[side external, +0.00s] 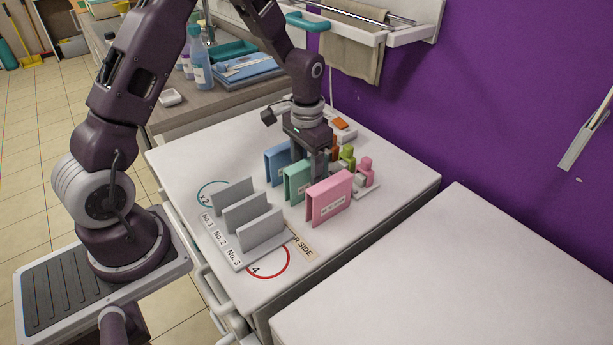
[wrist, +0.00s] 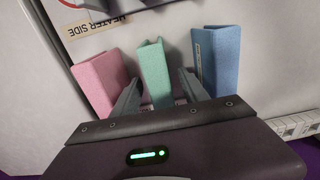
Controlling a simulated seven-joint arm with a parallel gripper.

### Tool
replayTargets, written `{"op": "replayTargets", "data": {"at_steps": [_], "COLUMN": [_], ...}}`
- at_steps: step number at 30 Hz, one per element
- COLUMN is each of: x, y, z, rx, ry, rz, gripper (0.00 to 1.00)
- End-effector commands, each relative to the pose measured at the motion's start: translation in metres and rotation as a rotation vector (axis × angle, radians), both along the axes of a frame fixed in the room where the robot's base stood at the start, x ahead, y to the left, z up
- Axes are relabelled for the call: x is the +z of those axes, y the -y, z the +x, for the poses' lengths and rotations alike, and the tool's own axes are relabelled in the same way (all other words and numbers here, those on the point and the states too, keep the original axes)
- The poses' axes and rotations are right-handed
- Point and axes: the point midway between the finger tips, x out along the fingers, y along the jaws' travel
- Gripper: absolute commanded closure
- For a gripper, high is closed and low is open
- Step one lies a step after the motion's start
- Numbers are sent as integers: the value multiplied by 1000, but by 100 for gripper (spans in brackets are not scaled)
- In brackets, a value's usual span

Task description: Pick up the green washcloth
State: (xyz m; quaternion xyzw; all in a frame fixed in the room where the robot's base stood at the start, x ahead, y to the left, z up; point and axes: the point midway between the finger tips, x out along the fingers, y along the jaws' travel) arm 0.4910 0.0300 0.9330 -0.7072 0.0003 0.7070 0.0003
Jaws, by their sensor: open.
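The green washcloth (side external: 297,183) is folded and stands upright on the white tabletop, between a blue cloth (side external: 277,163) and a pink cloth (side external: 330,198). My gripper (side external: 316,172) points down at the green cloth in the side view, partly behind the cloths. In the wrist view, my gripper's (wrist: 158,77) two fingers are open, one on each side of the green washcloth (wrist: 153,70). The pink cloth (wrist: 103,83) is close to the left finger and the blue cloth (wrist: 216,60) close to the right finger. Whether the fingers touch any cloth cannot be told.
A grey slotted rack (side external: 246,222) with No. 1 to No. 3 labels stands at the front left. Small pink (side external: 366,171) and green (side external: 347,157) bottles stand just behind the cloths. A purple wall (side external: 500,100) rises at the back; the right-hand tabletop (side external: 480,270) is clear.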

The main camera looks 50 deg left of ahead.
Motion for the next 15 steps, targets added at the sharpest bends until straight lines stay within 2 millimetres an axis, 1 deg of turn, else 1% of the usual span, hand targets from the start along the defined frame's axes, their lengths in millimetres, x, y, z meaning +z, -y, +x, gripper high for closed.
{"op": "replayTargets", "data": {"at_steps": [4, 12, 15], "x": [0, 1, 1], "y": [0, 0, 0], "z": [0, 0, 0], "rx": [0, 0, 0], "ry": [0, 0, 0], "rz": [0, 0, 0], "gripper": [48, 100, 100]}}
